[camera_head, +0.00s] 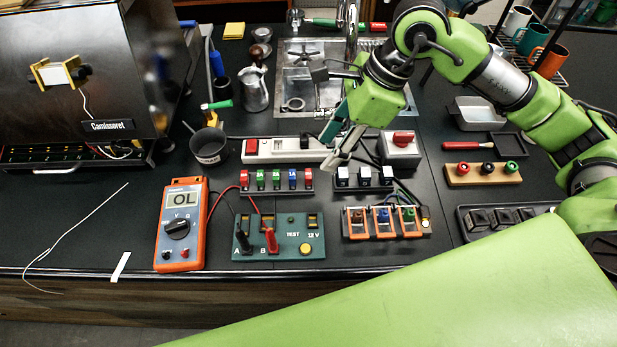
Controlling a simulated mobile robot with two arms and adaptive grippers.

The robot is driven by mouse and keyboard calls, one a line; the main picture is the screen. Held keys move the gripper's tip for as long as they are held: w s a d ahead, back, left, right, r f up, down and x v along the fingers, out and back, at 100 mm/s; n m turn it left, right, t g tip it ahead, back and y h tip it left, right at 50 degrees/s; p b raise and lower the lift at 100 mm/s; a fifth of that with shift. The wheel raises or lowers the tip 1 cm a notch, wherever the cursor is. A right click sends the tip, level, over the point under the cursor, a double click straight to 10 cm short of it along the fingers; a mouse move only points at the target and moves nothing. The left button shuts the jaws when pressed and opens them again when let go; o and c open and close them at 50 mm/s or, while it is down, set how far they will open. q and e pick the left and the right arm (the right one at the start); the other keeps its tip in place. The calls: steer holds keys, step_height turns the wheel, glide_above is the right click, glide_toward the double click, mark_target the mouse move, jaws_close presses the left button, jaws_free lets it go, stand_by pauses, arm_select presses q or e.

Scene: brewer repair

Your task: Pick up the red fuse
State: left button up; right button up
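A row of small colored fuses sits in a dark rack (277,190) in the middle of the counter. The red fuse (245,180) stands at its left end, with green and blue ones to its right; another reddish one (308,180) is at the right end. My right gripper (327,116) is above and to the right of the rack, apart from the fuses. Its fingers look spread, and nothing shows between them. My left gripper is not in view.
A white power strip (285,150) lies behind the rack. A green test board (280,243) and an orange multimeter (182,225) stand in front and left. White-topped blocks (364,178) and an orange-framed module (384,222) are to the right.

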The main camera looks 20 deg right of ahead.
glide_above(310, 173)
steer(key=s+d, duration=0.1)
steer(key=d, duration=0.1)
step_height(310, 173, down, 4)
steer(key=p+x, duration=0.3)
steer(key=x, duration=0.2)
steer(key=shift+w, duration=0.1)
steer(key=shift+f, duration=0.3)
steer(key=c, duration=0.9)
